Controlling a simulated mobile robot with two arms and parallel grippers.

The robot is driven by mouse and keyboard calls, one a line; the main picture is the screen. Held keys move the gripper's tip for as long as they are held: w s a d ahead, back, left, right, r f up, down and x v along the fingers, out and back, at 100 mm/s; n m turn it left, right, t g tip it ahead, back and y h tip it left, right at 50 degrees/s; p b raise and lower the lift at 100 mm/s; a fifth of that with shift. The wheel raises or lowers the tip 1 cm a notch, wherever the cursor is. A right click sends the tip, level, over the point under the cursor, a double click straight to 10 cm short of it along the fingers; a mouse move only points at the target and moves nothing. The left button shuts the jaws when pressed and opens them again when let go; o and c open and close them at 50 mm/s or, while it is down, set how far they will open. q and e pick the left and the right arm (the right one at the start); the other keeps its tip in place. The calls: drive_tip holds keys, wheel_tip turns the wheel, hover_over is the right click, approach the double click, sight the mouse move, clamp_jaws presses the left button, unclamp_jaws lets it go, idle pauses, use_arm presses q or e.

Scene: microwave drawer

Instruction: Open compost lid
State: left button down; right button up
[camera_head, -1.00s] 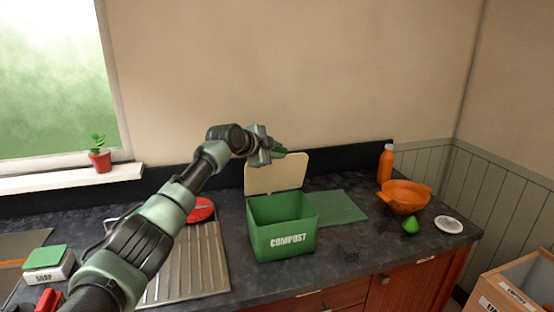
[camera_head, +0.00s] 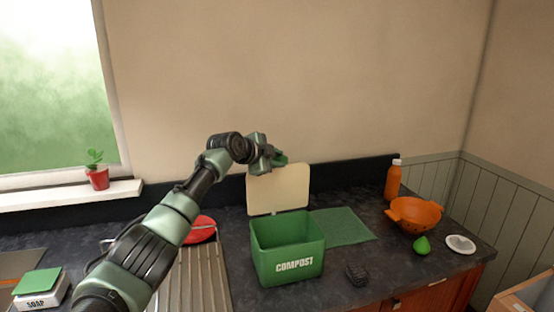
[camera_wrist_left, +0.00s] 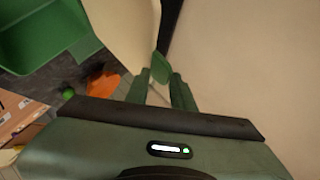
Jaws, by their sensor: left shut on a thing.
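The green compost bin (camera_head: 288,250) stands open on the dark counter, its inside showing. Its cream-faced lid (camera_head: 280,190) stands roughly upright at the bin's back edge. My left gripper (camera_head: 276,160) is at the lid's top edge, shut on the lid's green tab. In the left wrist view the gripper's fingers (camera_wrist_left: 161,88) are on either side of the green tab (camera_wrist_left: 162,64), beside the cream lid (camera_wrist_left: 125,30), with the open bin (camera_wrist_left: 45,35) at upper left. My right gripper is out of view.
A green mat (camera_head: 342,226) lies right of the bin. A dark sponge-like thing (camera_head: 357,275), green fruit (camera_head: 422,246), orange colander (camera_head: 414,214), orange bottle (camera_head: 393,181) and white lid-like disc (camera_head: 461,244) are further right. A drainboard (camera_head: 200,275) and red round thing (camera_head: 201,229) are left.

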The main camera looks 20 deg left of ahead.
use_arm(q)
drive_tip(key=c, duration=1.6)
unclamp_jaws()
drive_tip(key=shift+a+f, duration=0.1)
drive_tip(key=shift+o, duration=0.2)
drive_tip(key=shift+w+f, duration=0.1)
drive_tip(key=shift+b+v, duration=0.5)
drive_tip(key=shift+v, duration=0.3)
drive_tip(key=b+v, duration=0.2)
drive_tip(key=v, duration=0.4)
drive_tip(key=shift+a, duration=0.1)
